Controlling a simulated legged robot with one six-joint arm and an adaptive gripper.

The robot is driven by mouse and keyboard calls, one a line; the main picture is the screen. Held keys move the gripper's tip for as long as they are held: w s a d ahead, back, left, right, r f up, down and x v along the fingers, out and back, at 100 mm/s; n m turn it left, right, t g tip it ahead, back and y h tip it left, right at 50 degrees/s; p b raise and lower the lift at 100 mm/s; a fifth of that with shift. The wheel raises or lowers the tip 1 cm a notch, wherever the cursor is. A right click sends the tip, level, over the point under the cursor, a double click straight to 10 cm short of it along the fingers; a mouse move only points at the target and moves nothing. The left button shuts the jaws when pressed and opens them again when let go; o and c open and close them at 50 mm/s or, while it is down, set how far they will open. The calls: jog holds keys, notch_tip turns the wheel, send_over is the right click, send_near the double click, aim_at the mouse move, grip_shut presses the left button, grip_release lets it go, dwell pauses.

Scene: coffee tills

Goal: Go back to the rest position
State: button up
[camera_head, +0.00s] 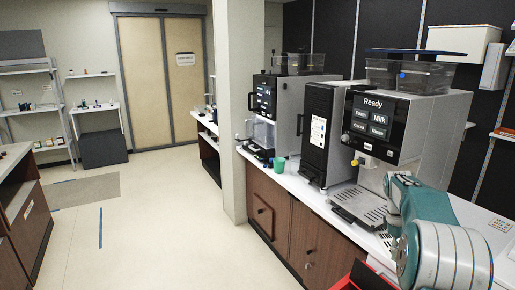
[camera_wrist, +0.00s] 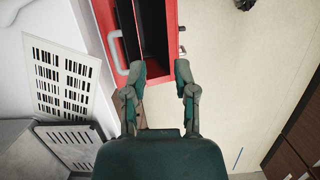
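My gripper (camera_wrist: 160,70) is open in the wrist view, with its two fingers apart and nothing between them. Pale floor and the edge of my own red body lie beyond the fingertips. In the head view, my teal and grey arm is at the lower right, in front of the coffee machine with the "Ready" screen (camera_head: 370,115). The gripper's fingertips cannot be made out there.
The white counter (camera_head: 325,195) over brown cabinets (camera_head: 315,243) carries several machines and a green cup (camera_head: 279,164). A drip tray (camera_wrist: 78,150) and a printed sheet (camera_wrist: 62,80) lie left of my gripper in the wrist view. Floor (camera_head: 165,225) to the left is mostly clear.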

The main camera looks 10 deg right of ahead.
jog(key=s+a+r+m+t, duration=0.1)
jog(key=s+a+r, duration=0.25)
jog(key=a, duration=0.25)
jog(key=s+a+r+t, duration=0.2)
jog(key=a+r, duration=0.2)
jog(key=a, duration=0.1)
jog(key=s+a+r+m+t, duration=0.1)
jog(key=s+a+r, duration=0.25)
jog(key=a, duration=0.25)
jog(key=s+a+f+m+t+y, duration=0.1)
jog(key=s+a+f+m+t, duration=0.1)
jog(key=s+a, duration=1.1)
jog(key=s+f+t, duration=0.1)
jog(key=s+t, duration=0.1)
jog(key=s, duration=0.1)
jog(key=shift+s, duration=0.3)
